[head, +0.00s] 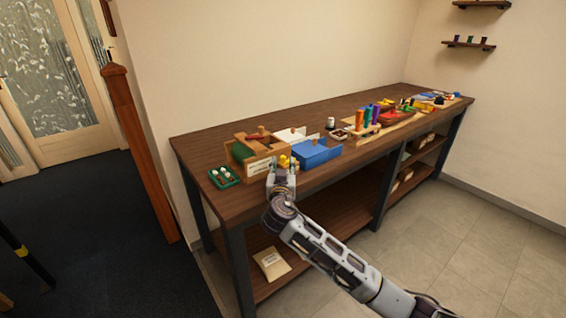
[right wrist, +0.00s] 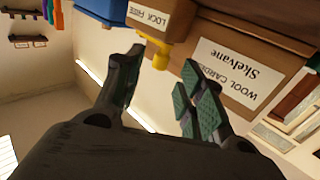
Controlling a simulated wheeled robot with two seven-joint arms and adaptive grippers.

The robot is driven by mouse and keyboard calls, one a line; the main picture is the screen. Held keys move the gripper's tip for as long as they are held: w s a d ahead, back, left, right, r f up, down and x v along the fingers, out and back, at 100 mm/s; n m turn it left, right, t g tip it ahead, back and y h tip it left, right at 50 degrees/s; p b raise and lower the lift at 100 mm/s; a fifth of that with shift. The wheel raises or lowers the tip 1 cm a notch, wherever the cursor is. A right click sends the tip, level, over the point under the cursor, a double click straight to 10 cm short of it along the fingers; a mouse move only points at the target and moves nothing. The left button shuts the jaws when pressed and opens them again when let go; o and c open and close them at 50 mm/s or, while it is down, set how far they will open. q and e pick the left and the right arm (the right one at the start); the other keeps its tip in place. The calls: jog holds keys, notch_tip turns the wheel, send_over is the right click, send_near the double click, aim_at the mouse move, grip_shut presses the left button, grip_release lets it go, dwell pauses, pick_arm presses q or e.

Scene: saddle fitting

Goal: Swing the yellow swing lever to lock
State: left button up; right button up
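The yellow swing lever (head: 284,161) is at the front of the wooden box on the workbench. In the right wrist view the yellow lever (right wrist: 162,54) hangs by a label with the words LOCK and FREE (right wrist: 149,17). My right gripper (head: 282,170) is at the bench's front edge, just in front of the lever. In the right wrist view my right gripper (right wrist: 162,62) is open, with the lever's end showing between its two fingertips. I cannot tell whether either finger touches it. My left gripper is not in view.
The wooden box (head: 262,167) carries a label reading WOOL CARDER Skelvane (right wrist: 232,74). A blue box (head: 316,153) stands close to the right of the lever. A green tray (head: 224,177) sits to the left. Coloured pegs (head: 367,117) stand farther along the workbench (head: 205,150).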

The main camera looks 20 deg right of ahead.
aim_at(283, 160)
jog(key=shift+x, duration=1.7)
